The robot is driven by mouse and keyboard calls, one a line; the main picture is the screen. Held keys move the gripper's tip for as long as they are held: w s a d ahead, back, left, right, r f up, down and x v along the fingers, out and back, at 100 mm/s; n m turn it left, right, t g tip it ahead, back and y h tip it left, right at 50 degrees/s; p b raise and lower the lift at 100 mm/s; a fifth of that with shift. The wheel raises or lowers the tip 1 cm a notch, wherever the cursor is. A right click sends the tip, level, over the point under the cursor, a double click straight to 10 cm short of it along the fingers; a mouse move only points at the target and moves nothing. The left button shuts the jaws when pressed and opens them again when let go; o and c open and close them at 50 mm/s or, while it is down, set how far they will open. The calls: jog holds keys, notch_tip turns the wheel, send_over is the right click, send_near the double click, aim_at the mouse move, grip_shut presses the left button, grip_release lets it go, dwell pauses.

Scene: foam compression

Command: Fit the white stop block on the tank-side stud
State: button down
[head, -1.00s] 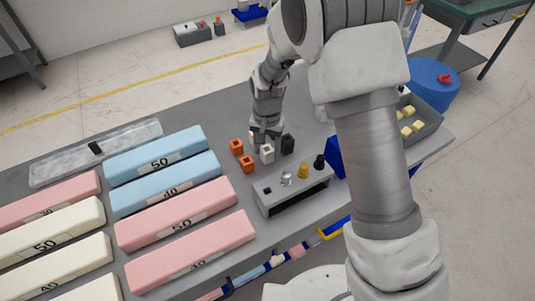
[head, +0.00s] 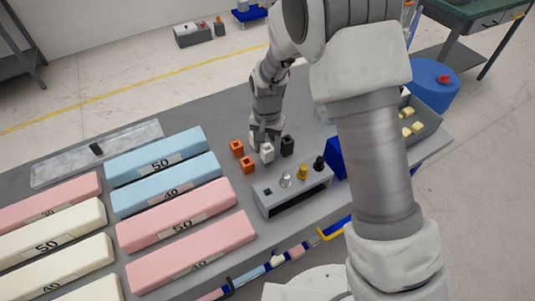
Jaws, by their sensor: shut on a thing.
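My gripper (head: 264,138) points down at the back of a group of small blocks and is shut on a white block (head: 267,154), which stands at or just above the grey bench. The fingertips are small and partly hidden behind this block. Another whitish patch shows by the left finger; I cannot tell whether it is a second block. A grey fixture box (head: 290,204) stands in front, with a silver-white stud (head: 286,181), a yellow stud (head: 303,172) and a black stud (head: 319,163) on top. I cannot tell which stud is tank-side.
Two orange blocks (head: 242,156) stand left of the white block and a black block (head: 287,145) right of it. Pink, blue and cream foam bars (head: 183,218) fill the bench's left. A grey tray (head: 426,121) with yellow cubes is at the right, partly behind my arm.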

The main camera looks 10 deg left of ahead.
jog(key=shift+r+p, duration=1)
jog(key=shift+r, duration=0.8)
jog(key=shift+r, duration=0.1)
